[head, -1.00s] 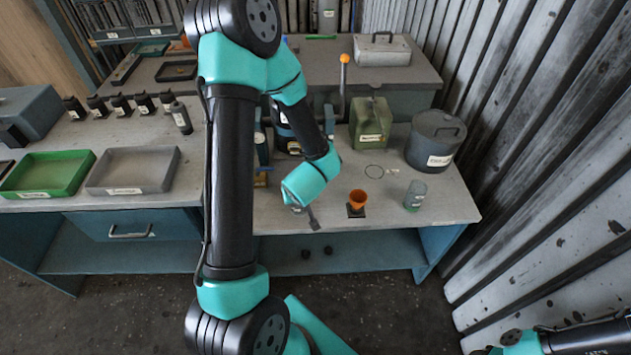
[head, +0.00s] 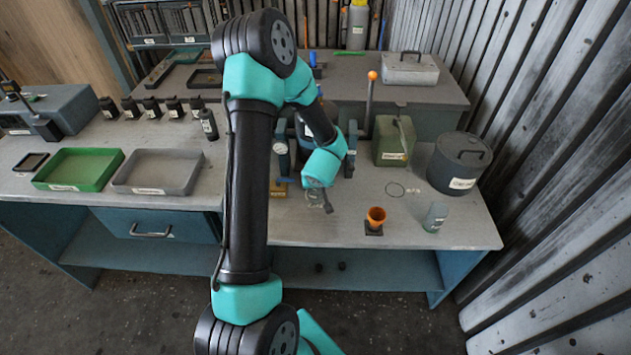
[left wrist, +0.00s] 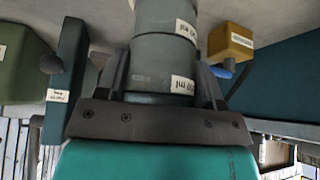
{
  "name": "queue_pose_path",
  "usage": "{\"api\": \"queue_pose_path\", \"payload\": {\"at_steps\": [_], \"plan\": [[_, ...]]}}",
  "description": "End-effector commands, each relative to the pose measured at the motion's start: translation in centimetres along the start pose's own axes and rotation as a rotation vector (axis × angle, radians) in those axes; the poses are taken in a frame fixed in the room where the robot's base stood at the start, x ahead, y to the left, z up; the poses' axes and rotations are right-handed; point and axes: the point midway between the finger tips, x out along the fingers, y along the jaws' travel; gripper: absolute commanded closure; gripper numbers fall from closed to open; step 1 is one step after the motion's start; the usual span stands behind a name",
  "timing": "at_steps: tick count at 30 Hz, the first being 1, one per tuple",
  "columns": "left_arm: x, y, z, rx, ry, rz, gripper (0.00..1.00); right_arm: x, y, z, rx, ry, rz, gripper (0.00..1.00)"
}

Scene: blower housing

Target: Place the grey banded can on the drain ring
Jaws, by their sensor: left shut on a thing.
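The grey banded can (left wrist: 160,50) stands between the fingers of my left gripper (left wrist: 163,72) in the left wrist view. It is a grey cylinder with dark bands and white labels, one reading "ml". The gripper is shut on it. My right gripper is out of view.
A green canister (head: 393,142) and a dark lidded pot (head: 459,164) stand behind the ring. A yellow block (left wrist: 232,42) is near the held can.

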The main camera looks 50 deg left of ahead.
Motion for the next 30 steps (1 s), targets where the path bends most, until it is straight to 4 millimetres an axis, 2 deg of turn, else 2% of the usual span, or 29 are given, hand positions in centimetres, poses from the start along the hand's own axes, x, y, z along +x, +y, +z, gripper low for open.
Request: {"api": "queue_pose_path", "payload": {"at_steps": [3, 9, 20, 30], "plan": [[1.5, 0.2, -2.1, -0.004, 0.002, -0.001, 0.66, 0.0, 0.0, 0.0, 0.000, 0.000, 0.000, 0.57], [2.8, 0.6, -4.0, -0.002, 0.000, -0.001, 0.66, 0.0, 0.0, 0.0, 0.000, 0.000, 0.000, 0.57], [3.0, 0.7, -3.9, 0.000, -0.001, 0.000, 0.66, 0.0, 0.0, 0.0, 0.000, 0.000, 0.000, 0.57], [5.8, 0.7, -2.3, 0.001, -0.001, 0.000, 0.66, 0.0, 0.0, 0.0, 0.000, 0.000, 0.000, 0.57]]}}
